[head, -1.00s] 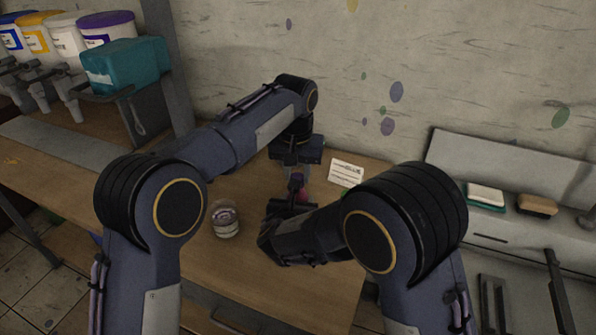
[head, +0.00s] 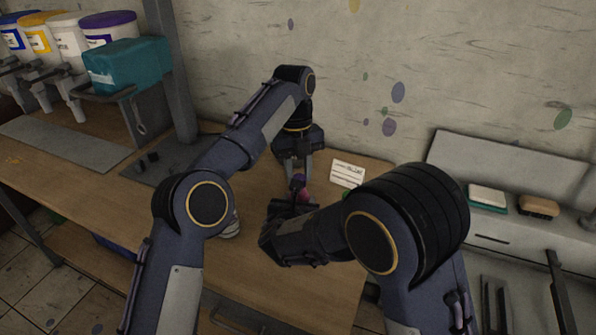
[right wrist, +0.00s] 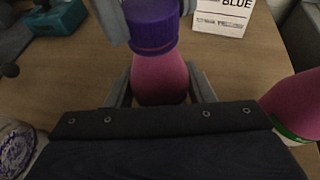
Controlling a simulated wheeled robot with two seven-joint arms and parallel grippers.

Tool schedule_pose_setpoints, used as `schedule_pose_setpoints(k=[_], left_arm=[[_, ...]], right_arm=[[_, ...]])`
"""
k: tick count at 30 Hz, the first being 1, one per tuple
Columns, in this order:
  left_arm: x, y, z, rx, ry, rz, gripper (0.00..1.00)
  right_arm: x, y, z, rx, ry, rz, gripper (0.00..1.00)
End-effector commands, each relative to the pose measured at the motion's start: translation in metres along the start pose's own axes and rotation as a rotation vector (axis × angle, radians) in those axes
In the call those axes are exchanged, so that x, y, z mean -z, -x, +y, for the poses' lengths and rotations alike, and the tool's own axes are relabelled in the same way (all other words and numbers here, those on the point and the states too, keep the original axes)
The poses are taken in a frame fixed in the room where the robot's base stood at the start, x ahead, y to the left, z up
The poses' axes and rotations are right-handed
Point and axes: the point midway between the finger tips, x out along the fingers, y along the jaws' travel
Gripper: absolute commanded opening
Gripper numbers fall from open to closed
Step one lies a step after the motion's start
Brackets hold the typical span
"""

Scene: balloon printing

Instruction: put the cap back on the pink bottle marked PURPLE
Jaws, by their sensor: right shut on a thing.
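The pink bottle (right wrist: 160,78) stands upright between the fingers of my right gripper (right wrist: 160,92), which is shut on it. The purple cap (right wrist: 152,28) is at the bottle's top, seeming to touch it; whether it is fully seated I cannot tell. In the head view the cap (head: 298,181) shows just below my left gripper (head: 298,172). The left fingers point down on both sides of the cap; whether they grip it is unclear. My right gripper (head: 291,206) reaches in from the right, low at the bottle. The bottle's marking is hidden.
A second pink bottle (right wrist: 295,105) with a green band stands to the right. A white card (head: 348,173) marked BLUE stands behind. A jar (head: 231,226) is partly behind my left arm. A dark plate (head: 165,160) with black knobs lies left on the wooden table (head: 110,205).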

Motion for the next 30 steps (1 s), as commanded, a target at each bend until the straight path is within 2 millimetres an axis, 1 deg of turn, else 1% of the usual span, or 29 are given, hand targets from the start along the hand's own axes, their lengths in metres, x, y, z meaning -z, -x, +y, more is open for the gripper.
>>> schedule_pose_setpoints(k=[1, 3, 7, 11, 18, 19, 24, 29, 30], left_arm=[[-0.0005, 0.0, -0.0013, -0.016, -0.102, -0.004, 0.08], [-0.0005, 0.0, -0.0013, -0.037, -0.242, -0.004, 0.08], [-0.0002, 0.0006, -0.0015, -0.063, -0.418, -0.005, 0.08], [-0.0002, 0.0004, -0.0012, -0.073, -0.484, -0.004, 0.08], [-0.0003, 0.0005, -0.0011, -0.073, -0.485, -0.004, 0.08], [-0.0004, 0.0005, -0.0011, -0.073, -0.485, -0.004, 0.3], [-0.0002, 0.0003, -0.0012, -0.073, -0.485, -0.004, 0.51], [0.0, 0.0, -0.0013, -0.073, -0.485, -0.003, 0.51], [0.0, 0.0, -0.0013, -0.073, -0.485, -0.002, 0.5]], right_arm=[[0.0006, 0.0002, -0.0002, 0.0, 0.0, 0.001, 0.0], [0.0006, 0.0002, -0.0001, 0.0, 0.0, 0.001, 0.0], [0.0007, 0.0003, -0.0001, 0.0, 0.0, 0.001, 0.0], [0.0007, 0.0003, 0.0, 0.0, 0.0, 0.002, 0.0], [0.0008, 0.0003, 0.0, 0.0, 0.001, 0.002, 0.0], [0.0008, 0.0003, 0.0, 0.0, 0.001, 0.002, 0.0], [0.0008, 0.0003, 0.0, 0.0, 0.0, 0.002, 0.0], [0.0007, 0.0002, 0.0001, 0.0, 0.0, 0.002, 0.0], [0.0007, 0.0002, 0.0001, 0.0, 0.0, 0.002, 0.0]])
